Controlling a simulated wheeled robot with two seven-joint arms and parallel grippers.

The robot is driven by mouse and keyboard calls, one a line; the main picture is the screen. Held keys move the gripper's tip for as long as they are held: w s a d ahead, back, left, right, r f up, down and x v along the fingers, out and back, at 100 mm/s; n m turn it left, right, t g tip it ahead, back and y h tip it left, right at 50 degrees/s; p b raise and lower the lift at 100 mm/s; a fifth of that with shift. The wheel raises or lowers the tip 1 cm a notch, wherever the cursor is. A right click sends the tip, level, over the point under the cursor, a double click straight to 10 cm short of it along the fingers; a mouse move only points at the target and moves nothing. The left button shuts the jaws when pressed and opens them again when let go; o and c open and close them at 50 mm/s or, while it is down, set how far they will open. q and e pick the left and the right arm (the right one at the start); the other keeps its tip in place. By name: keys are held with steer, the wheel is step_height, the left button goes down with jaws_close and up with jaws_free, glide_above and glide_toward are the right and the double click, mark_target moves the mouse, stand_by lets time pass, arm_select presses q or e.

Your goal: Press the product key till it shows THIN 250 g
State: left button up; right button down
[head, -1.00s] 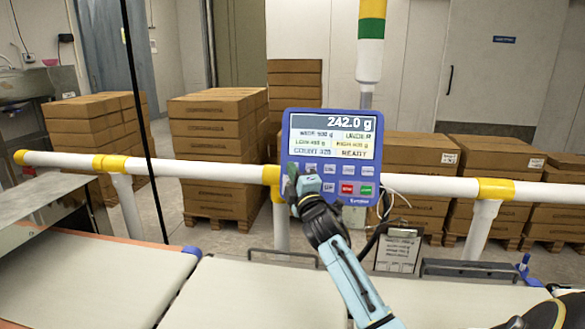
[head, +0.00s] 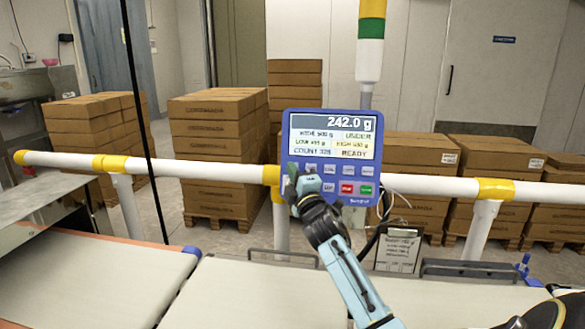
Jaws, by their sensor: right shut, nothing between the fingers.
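The blue checkweigher panel (head: 362,195) hangs at the white rail in the middle of the view. Its screen (head: 333,137) reads 242.0 g, with what looks like WIDE 500 g on the product line, then UNDER, COUNT 328 and READY. Two rows of keys sit below the screen, with a red key (head: 347,188) and a green key (head: 366,189) at lower right. My right gripper (head: 291,181) is shut and empty at the panel's left edge, over the leftmost keys. It hides them, so I cannot tell whether it touches one. My left gripper is out of view.
The white rail (head: 230,173) with yellow bands crosses behind the belts. A pale conveyor belt (head: 225,295) lies in front, with another belt (head: 90,275) to its left. A thin black cable (head: 140,120) hangs at left. Stacked brown boxes (head: 210,150) stand behind the rail.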

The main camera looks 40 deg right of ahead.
steer(key=shift+w+d, duration=0.1)
steer(key=shift+w+d+f, duration=0.1)
steer(key=shift+w+d, duration=0.05)
steer(key=shift+d, duration=0.05)
steer(key=shift+w+d+f+b, duration=0.15)
steer(key=shift+w+d+b, duration=0.1)
steer(key=shift+d+b, duration=0.1)
stand_by(0.9)
steer(key=shift+a, duration=0.1)
steer(key=shift+s+a+r+p, duration=0.2)
steer(key=shift+s+a+p, duration=0.3)
steer(key=shift+p, duration=0.05)
steer(key=shift+a, duration=0.1)
steer(key=s+a+p, duration=0.1)
steer(key=s+a+r+p, duration=0.1)
steer(key=s+a, duration=0.1)
steer(key=shift+a+r+p, duration=0.25)
steer(key=shift+a+p, duration=0.05)
steer(key=shift+p, duration=0.1)
stand_by(0.8)
